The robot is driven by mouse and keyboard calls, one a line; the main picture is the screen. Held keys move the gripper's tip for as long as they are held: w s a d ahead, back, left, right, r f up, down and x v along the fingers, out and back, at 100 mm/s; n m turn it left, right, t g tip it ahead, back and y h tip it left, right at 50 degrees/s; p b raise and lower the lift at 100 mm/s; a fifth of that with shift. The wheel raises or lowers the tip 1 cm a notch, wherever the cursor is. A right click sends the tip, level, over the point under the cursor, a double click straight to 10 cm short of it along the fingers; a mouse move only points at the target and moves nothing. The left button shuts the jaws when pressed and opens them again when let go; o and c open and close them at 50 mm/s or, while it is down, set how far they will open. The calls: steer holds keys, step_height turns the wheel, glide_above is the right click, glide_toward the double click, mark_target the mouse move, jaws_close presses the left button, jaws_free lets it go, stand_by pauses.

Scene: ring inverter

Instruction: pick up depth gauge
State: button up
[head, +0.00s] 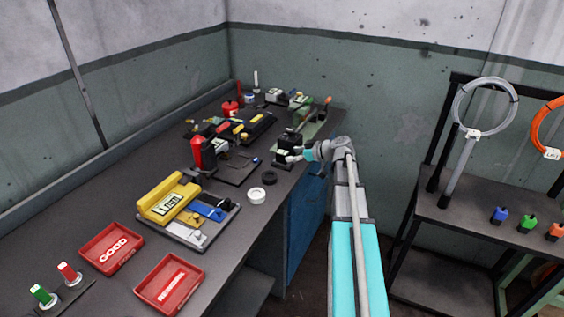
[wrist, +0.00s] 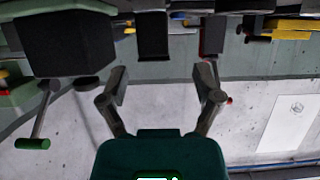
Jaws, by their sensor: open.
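I cannot tell for certain which item is the depth gauge. A dark block-shaped device (head: 289,141) stands on the bench right by my gripper (head: 297,156). A yellow unit with a small display (head: 168,201) sits nearer on a grey base with blue and black parts. In the wrist view my gripper (wrist: 163,82) has its fingers spread, with nothing between them. A large dark block (wrist: 66,45) fills the upper left of that view, and a smaller black block (wrist: 152,36) lies beyond the fingers at the top. Neither is touched by the fingers there.
The bench (head: 130,205) holds a red GOOD tray (head: 112,247), a red REWORK tray (head: 169,284), a white ring (head: 257,196), a black ring (head: 269,178) and a red cylinder (head: 203,153). A shelf (head: 480,218) stands at right. Walls close off the back.

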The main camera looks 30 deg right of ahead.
mark_target(287, 154)
stand_by(0.3)
steer(key=b+x, duration=0.1)
steer(key=x, duration=0.1)
steer(key=b+x, duration=0.1)
steer(key=x, duration=0.1)
steer(key=shift+w+d+f, duration=0.2)
steer(key=shift+w, duration=0.05)
steer(key=shift+w+a, duration=0.3)
steer(key=shift+w, duration=0.05)
jaws_close()
stand_by(0.4)
